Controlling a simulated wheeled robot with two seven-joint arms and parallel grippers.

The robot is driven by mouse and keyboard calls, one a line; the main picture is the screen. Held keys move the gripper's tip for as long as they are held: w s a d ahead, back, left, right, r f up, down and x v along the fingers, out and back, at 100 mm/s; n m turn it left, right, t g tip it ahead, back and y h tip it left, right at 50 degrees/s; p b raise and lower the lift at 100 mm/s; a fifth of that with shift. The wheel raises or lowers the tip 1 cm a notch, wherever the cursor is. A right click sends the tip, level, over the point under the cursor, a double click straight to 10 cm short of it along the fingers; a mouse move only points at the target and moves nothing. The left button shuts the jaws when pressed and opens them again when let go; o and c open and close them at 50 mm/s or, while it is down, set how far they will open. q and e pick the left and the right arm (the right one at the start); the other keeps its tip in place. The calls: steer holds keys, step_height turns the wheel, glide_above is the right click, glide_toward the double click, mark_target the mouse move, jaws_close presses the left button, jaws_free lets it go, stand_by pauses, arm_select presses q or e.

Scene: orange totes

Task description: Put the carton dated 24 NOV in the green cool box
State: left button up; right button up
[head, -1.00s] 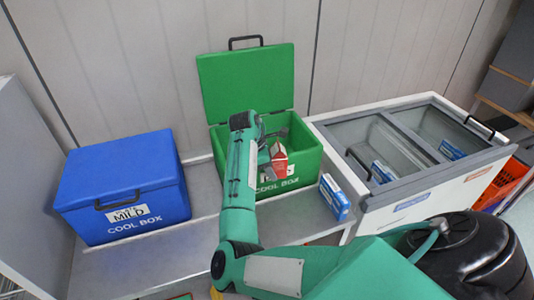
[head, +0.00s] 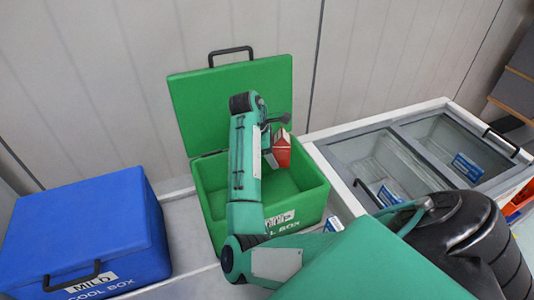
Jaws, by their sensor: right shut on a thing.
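The green cool box (head: 207,190) stands open in the middle of the head view, with its lid (head: 185,108) raised at the back. My right gripper (head: 272,138) is shut on a red and white carton (head: 283,151). The carton overlaps the back right of the box's opening in the picture; how high it is above the box floor I cannot tell. No date can be read on it. My right arm hides part of the box's inside and front. My left gripper is out of view.
A shut blue cool box (head: 75,225) labelled MILD stands at the left. A glass-topped freezer (head: 345,160) at the right holds blue and white cartons (head: 467,167). Another blue and white carton (head: 333,224) stands beside the green box, mostly hidden.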

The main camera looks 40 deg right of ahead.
step_height(320, 180, down, 15)
steer(key=shift+f+p, duration=0.2)
steer(key=shift+p, duration=0.7)
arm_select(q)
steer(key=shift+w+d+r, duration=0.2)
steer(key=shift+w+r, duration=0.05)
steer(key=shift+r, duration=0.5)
arm_select(e)
steer(key=shift+f, duration=0.4)
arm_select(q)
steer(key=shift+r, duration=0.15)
arm_select(e)
steer(key=shift+f, duration=0.3)
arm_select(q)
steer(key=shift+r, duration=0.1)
arm_select(e)
steer(key=shift+f, duration=0.3)
steer(key=o, duration=1.2)
steer(key=shift+c, duration=0.2)
